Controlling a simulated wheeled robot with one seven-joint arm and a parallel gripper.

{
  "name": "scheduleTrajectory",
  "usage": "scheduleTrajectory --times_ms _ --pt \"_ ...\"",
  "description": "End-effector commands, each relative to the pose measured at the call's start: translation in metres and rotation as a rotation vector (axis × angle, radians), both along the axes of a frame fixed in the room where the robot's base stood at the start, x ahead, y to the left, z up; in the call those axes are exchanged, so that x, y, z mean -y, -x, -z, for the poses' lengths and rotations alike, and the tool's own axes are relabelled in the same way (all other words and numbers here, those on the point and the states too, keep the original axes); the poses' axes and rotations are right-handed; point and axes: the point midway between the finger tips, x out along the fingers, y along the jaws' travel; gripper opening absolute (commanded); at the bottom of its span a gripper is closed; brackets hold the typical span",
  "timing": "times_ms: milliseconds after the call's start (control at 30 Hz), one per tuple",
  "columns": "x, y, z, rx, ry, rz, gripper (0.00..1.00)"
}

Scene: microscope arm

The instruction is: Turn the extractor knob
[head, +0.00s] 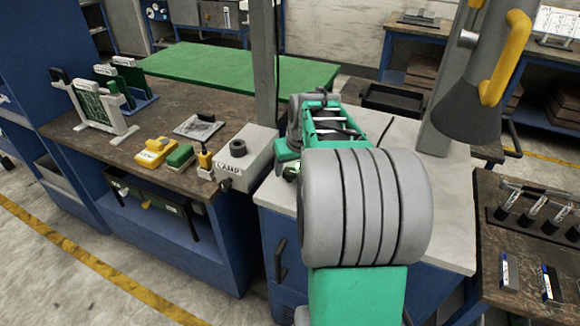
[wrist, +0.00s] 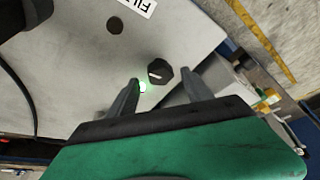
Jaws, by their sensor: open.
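A black knob (wrist: 160,72) with a white pointer line sits on a light grey panel (wrist: 75,65) in the wrist view. A small green light (wrist: 142,87) glows beside it. My gripper (wrist: 160,76) is open, with one finger to each side of the knob in the picture. The left finger overlaps the edge of the green light. I cannot tell how far the fingertips are from the panel. A white label that reads in part "FIL" and a dark round hole are further up the panel. In the head view my arm hides the knob and fingertips.
A grey box marked LAMP (head: 246,155) with a dark knob stands left of my arm. Yellow and green tools (head: 155,152) lie on the brown bench. A dark hood with a yellow handle (head: 505,58) hangs at upper right. A rack of tubes (head: 535,208) stands at right.

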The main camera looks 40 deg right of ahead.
Motion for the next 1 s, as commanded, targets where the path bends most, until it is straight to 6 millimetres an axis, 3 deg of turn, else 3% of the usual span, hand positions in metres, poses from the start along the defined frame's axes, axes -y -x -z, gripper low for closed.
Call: scheduleTrajectory --times_ms 133,400,1000 --pt "0.001 -0.0057 0.0129 0.0 0.001 0.0 0.59" --pt "0.001 -0.0067 0.0147 0.002 0.002 -0.001 0.57" --pt "0.0009 -0.0066 0.0143 0.002 0.002 -0.001 0.08"
